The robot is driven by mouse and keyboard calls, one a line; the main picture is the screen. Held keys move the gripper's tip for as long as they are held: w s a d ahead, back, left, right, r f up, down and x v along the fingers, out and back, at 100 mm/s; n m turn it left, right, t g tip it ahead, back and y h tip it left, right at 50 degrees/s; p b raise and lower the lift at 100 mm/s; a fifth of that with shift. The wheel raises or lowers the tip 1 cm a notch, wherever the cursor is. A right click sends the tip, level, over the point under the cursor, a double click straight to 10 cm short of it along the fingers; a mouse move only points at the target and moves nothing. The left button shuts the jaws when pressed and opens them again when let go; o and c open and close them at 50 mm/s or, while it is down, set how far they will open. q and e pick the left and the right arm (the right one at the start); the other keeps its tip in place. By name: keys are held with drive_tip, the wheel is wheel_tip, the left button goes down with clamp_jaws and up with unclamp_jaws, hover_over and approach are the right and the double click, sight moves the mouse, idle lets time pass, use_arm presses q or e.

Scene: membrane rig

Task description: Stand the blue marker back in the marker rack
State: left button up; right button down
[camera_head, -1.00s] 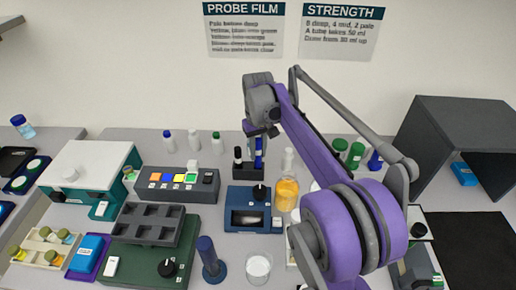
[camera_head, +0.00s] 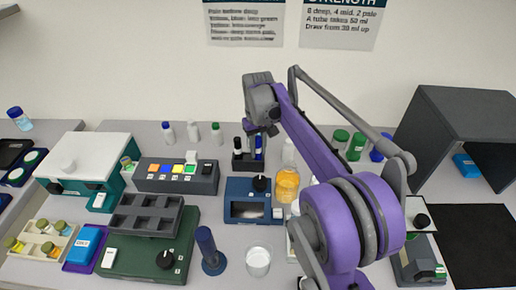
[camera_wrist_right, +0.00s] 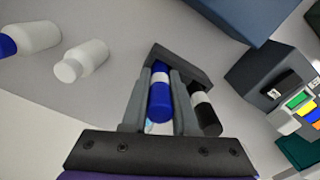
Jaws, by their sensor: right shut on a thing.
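The blue marker (camera_head: 258,146) stands upright in the dark marker rack (camera_head: 247,165), beside a black marker (camera_head: 238,146). My right gripper (camera_head: 262,131) is over the rack, with its fingers shut on the blue marker. In the right wrist view the two fingers flank the blue marker (camera_wrist_right: 159,97), which has a pale band. The rack (camera_wrist_right: 180,62) surrounds its lower end, which is hidden. The black marker (camera_wrist_right: 205,112) is just outside the right finger in that view. My left gripper is not in view.
A blue device with a knob (camera_head: 250,203) and an orange-filled bottle (camera_head: 286,184) stand close in front of the rack. White bottles (camera_head: 193,132) stand left of it. A panel with coloured buttons (camera_head: 177,177) is further left. My right arm covers the area right of the rack.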

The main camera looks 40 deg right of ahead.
drive_tip(key=shift+f, duration=0.3)
drive_tip(key=c, duration=0.6)
unclamp_jaws()
wheel_tip(320, 180, up, 11)
drive_tip(key=shift+f+p, duration=0.1)
drive_tip(key=shift+p, duration=0.25)
